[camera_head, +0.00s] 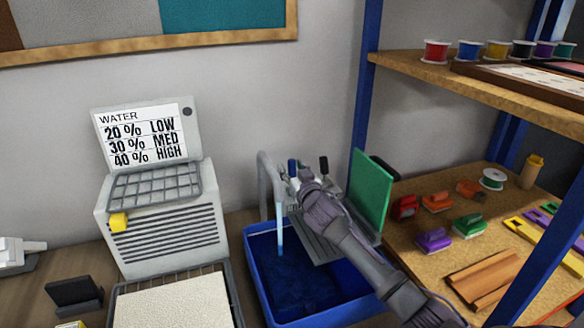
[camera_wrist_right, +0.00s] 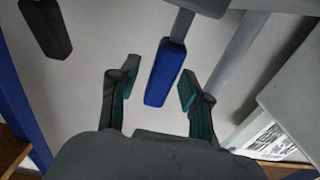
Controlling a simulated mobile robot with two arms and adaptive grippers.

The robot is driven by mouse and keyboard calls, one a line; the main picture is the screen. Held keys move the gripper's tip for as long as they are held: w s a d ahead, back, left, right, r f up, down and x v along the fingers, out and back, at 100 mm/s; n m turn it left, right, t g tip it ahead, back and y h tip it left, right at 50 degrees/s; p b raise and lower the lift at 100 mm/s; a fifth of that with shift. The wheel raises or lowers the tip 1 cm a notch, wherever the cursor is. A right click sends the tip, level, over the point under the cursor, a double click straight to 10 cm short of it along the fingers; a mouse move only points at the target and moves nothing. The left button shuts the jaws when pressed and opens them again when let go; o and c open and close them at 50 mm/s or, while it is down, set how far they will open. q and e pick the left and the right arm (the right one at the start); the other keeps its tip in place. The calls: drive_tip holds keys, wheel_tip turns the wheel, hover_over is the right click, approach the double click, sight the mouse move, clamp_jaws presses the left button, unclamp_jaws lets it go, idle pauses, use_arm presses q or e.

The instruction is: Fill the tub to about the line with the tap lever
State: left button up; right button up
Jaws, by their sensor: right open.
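The blue tub (camera_head: 256,280) stands below the grey tap spout (camera_head: 266,180). A thin pale-blue stream (camera_head: 281,236) falls from the spout into it. The tub's inside is dark blue; I cannot make out the water level or a line. The blue tap lever (camera_head: 292,167) stands at my right gripper (camera_head: 303,184). In the right wrist view the blue lever (camera_wrist_right: 163,75) shows between the two parted fingers of the gripper (camera_wrist_right: 158,72), with gaps at both sides. A black lever (camera_head: 324,164) is to its right. My left gripper is out of view.
A grey humidifier-like unit (camera_head: 165,235) with a WATER sign (camera_head: 142,136) stands left of the tub. A green board (camera_head: 370,195) stands right of the tap. Shelving with spools (camera_head: 436,52) and colored blocks (camera_head: 434,240) fills the right side.

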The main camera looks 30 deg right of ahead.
drive_tip(key=shift+w, duration=0.1)
clamp_jaws()
idle(0.3)
drive_tip(key=g+p, duration=0.1)
drive_tip(key=p, duration=0.2)
drive_tip(key=w+p, duration=0.1)
drive_tip(key=p, duration=0.3)
drive_tip(key=shift+w+d+r+g+y, duration=0.1)
drive_tip(key=shift+d+r+g+y, duration=0.1)
drive_tip(key=shift+r+g+y, duration=0.15)
drive_tip(key=shift+w+f+g+p, duration=0.2)
drive_tip(key=shift+f+g+p, duration=0.25)
drive_tip(key=shift+p, duration=0.35)
unclamp_jaws()
drive_tip(key=shift+f, duration=0.1)
